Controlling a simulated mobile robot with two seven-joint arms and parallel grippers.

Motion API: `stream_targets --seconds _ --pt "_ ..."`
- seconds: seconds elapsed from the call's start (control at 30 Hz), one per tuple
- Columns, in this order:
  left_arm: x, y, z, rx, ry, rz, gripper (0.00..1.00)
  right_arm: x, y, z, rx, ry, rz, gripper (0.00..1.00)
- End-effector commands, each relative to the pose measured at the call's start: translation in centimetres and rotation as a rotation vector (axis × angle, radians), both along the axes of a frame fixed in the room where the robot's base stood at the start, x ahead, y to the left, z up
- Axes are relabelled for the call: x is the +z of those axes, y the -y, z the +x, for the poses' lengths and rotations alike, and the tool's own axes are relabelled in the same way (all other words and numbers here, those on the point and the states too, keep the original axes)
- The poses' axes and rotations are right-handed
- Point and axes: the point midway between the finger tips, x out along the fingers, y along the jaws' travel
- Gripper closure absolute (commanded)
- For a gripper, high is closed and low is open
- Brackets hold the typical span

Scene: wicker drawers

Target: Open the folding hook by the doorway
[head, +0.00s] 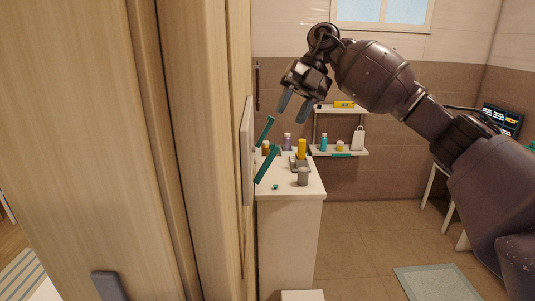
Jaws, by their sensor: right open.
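The folding hook shows as two teal arms (267,164) that stick out from a pale panel (247,150) on the edge of the wooden doorway. One arm is above the other, and both slant up to the right. My right gripper (293,107) is open and empty, with its two fingers pointing down. In the picture it is above and to the right of the hook, apart from it. I cannot tell their difference in depth. My left gripper is not in view.
The wooden door frame (90,130) fills the left side. Beyond it, a white counter (290,188) holds a grey cup (303,176) and several bottles. A wall shelf (340,152) holds small items. The tiled floor (365,245) is mostly clear around a pale mat (437,283).

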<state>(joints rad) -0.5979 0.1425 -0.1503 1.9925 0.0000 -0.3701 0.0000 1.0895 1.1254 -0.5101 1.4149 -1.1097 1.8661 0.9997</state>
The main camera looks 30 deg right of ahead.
Motion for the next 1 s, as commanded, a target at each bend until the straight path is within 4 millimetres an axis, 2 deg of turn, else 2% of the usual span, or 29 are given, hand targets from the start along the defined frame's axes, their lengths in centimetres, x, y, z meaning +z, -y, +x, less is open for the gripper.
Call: stream_targets --seconds 0.23,0.7,1.0 --pt "-0.1 -0.1 -0.4 0.003 -0.008 0.0 0.35 -0.9 -0.6 -0.3 -0.019 -0.028 -0.011 0.6" --pt "0.5 -0.1 -0.3 0.001 -0.005 0.001 0.35 -6.9 -4.7 -1.5 -0.019 -0.026 -0.008 0.6" --pt "0.7 -0.1 -0.2 0.001 -0.003 0.001 0.35 -8.8 -5.9 -1.8 -0.02 -0.025 -0.009 0.6"
